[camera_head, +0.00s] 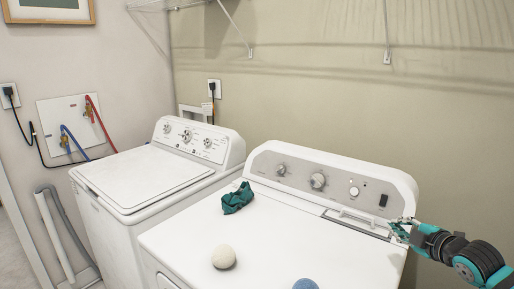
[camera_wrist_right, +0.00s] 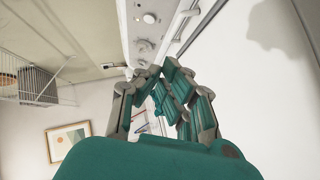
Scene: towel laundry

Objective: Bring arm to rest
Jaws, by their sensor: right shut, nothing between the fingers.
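My right arm comes in from the right edge of the head view. Its teal and grey gripper (camera_head: 402,231) is at the right end of the front machine's control panel, above its top. In the right wrist view the fingers (camera_wrist_right: 158,74) are drawn together and shut, with nothing held between them. Whether the gripper touches the machine, I cannot tell. My left gripper is not in view.
The front white machine (camera_head: 175,235) carries a crumpled green cloth (camera_head: 237,197), a cream ball (camera_head: 224,257) and a blue ball (camera_head: 305,284). A second white washer (camera_head: 140,180) stands to the left. A wire shelf (camera_head: 160,4) hangs above.

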